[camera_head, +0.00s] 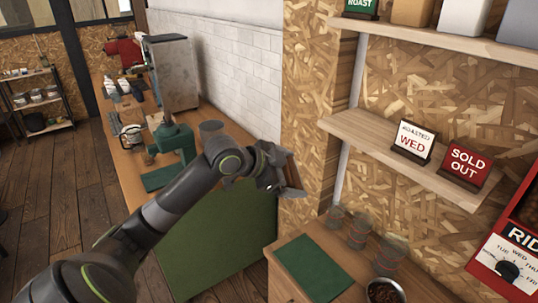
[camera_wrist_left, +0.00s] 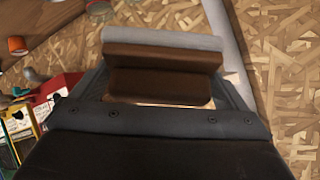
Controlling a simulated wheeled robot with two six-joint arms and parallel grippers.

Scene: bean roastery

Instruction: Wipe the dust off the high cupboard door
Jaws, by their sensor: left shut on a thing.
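My left gripper (camera_head: 276,184) is at the end of my arm, near the middle of the head view, in front of the chipboard wall. It is shut on a brown block with a grey strip along its far edge, which looks like a wiping block (camera_wrist_left: 162,84). In the head view only a small grey part of it (camera_head: 294,192) shows beyond the gripper. The block appears apart from any surface. I cannot make out a high cupboard door or any dust in either view. My right gripper is not in view.
A shelf (camera_head: 390,150) on the right holds a "Roasted Wed" sign (camera_head: 413,141) and a "Sold Out" sign (camera_head: 466,166). Glass jars (camera_head: 358,229), a green mat (camera_head: 312,268) and a bowl of beans (camera_head: 384,291) are on the counter below. A long green-fronted counter (camera_head: 232,240) runs left.

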